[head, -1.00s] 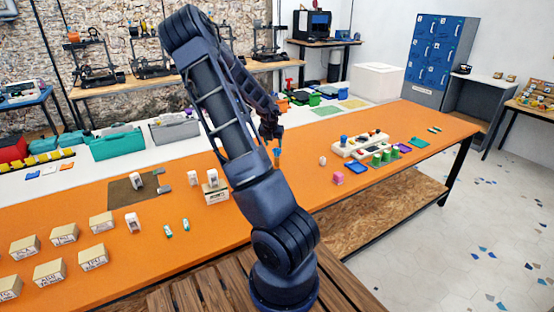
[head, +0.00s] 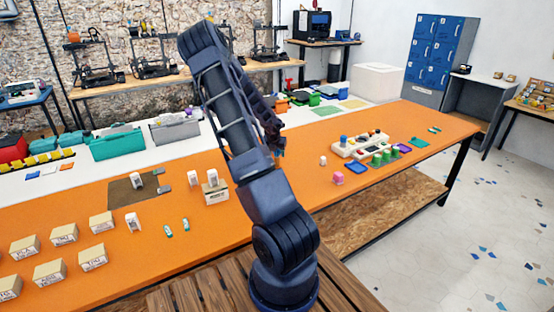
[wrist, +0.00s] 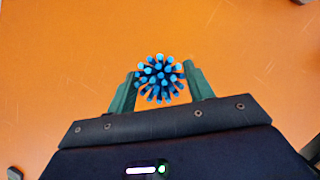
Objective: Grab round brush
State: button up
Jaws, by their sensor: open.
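The round brush (wrist: 159,79) shows in the wrist view as a round head of blue bristles with light blue tips, seen from above over the orange table top. My gripper (wrist: 160,88) is open, with one green finger on each side of the brush head. The fingers are close to the bristles; I cannot tell whether they touch. The brush's lower part is hidden under its bristles. In the head view my gripper (head: 278,148) is low over the table's middle, and the brush is hidden by my gripper and arm.
The long orange table (head: 120,265) holds several labelled boxes (head: 93,257) at left. A white rack (head: 358,146) with colored pieces stands to the right of my gripper, and a pink piece (head: 338,178) lies in front of it. Orange surface around the brush is clear.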

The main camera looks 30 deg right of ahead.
aim_at(277, 155)
jog(key=shift+x, duration=1.65)
jog(key=shift+d, duration=0.1)
jog(key=shift+c, duration=0.2)
jog(key=shift+r, duration=0.1)
jog(key=c, duration=1)
